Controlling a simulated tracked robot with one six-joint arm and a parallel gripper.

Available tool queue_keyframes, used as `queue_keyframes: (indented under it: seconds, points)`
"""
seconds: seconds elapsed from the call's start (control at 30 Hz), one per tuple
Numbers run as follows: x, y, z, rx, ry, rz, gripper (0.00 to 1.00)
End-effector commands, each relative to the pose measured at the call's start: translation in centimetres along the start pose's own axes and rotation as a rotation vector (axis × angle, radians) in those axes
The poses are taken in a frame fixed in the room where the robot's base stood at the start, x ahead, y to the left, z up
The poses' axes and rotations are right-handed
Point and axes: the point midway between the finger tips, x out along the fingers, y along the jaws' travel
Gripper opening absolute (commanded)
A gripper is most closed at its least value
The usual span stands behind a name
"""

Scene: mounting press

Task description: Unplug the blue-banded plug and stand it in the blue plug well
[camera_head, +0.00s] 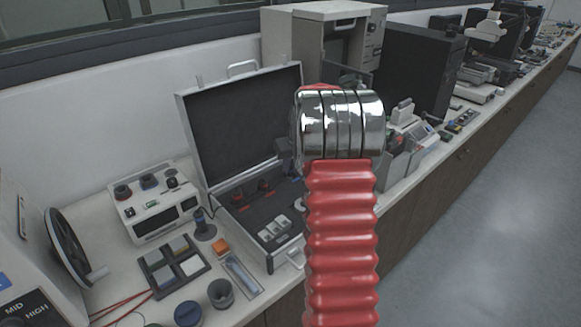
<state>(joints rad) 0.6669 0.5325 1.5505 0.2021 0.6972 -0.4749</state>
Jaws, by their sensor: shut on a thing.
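My red ribbed arm with chrome rings crosses the middle of the view and hides much of the open case. My gripper (285,148) shows only as a dark piece at the arm's left edge, above the case; its fingertips are mostly hidden. A small bluish part (297,179) under it looks like the blue-banded plug, at the right of the case panel. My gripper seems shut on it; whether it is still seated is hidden. A dark blue round holder (188,313) stands at the bench front, apparently the blue plug well, its inside unclear.
Two red-marked plugs (241,201) stand in the open case (222,222). A white instrument (152,208) stands behind.

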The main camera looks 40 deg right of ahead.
Motion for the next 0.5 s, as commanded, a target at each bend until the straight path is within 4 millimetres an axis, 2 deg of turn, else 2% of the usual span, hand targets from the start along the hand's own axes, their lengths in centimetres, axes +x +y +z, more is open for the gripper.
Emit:
queue_keyframes:
  seconds: [0.2,0.23,0.5]
  points:
    - [0.23,0.00,0.09,0.000,0.000,0.000,0.00]
    - [0.23,0.00,0.09,0.000,0.000,0.000,0.17]
    - [0.21,0.01,0.08,0.000,0.000,0.000,0.36]
